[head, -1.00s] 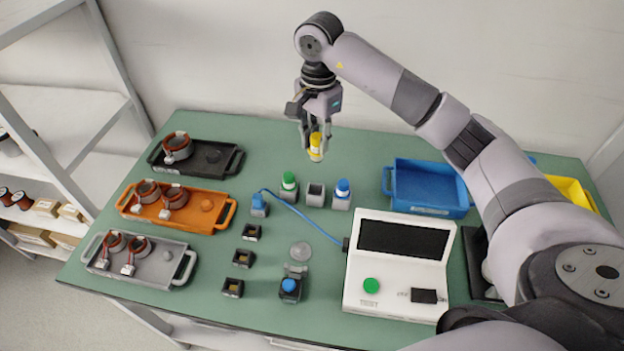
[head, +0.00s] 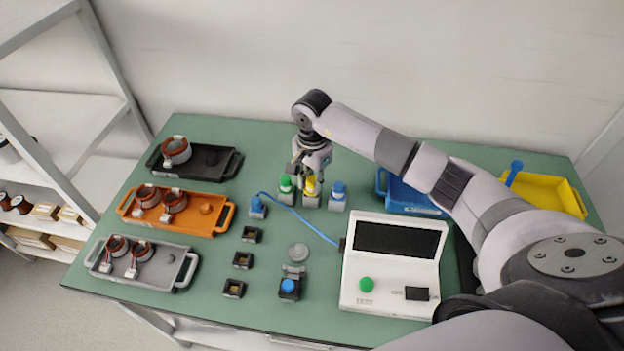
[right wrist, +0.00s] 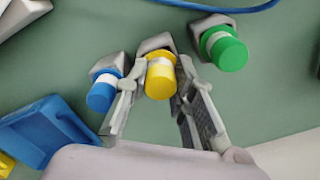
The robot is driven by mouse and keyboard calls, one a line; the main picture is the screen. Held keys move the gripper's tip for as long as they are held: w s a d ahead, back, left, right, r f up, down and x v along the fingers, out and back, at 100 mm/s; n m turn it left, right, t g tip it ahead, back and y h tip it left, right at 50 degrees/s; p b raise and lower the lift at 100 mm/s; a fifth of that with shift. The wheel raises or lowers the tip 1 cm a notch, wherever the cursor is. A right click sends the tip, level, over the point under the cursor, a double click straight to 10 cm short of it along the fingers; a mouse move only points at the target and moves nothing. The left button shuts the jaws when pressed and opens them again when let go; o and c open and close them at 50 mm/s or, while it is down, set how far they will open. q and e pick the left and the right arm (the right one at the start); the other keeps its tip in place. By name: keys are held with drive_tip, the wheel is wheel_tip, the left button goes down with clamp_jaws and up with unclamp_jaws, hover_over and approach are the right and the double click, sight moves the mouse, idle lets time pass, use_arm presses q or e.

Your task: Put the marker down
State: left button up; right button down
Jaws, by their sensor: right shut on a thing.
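My right gripper (head: 311,175) points down over the row of grey holders and is shut on the yellow marker (head: 311,188). The yellow marker stands in or right at the middle grey holder (head: 311,202), between the green marker (head: 286,184) and the blue marker (head: 338,189). In the right wrist view the two fingers flank the yellow marker (right wrist: 160,80), whose far end meets its holder (right wrist: 156,43). How deep it sits cannot be told. The green marker (right wrist: 226,49) and blue marker (right wrist: 102,92) stand in holders to either side. My left gripper is out of view.
A white tester (head: 393,265) with a blue cable stands to the right. Black (head: 228,160), orange (head: 222,218) and grey (head: 184,270) trays with stators are on the left. A blue bin (head: 412,203) and yellow bin (head: 560,190) lie behind my right arm.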

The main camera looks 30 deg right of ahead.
drive_tip(key=shift+f+b, duration=0.4)
drive_tip(key=shift+b, duration=0.1)
drive_tip(key=c, duration=1.4)
unclamp_jaws()
drive_tip(key=shift+o, duration=0.2)
drive_tip(key=shift+r, duration=0.1)
drive_tip(key=shift+r+p, duration=0.2)
drive_tip(key=shift+p, duration=0.15)
drive_tip(key=shift+r+p, duration=0.4)
wheel_tip(320, 180, up, 12)
drive_tip(key=b, duration=0.4)
drive_tip(key=shift+f, duration=0.25)
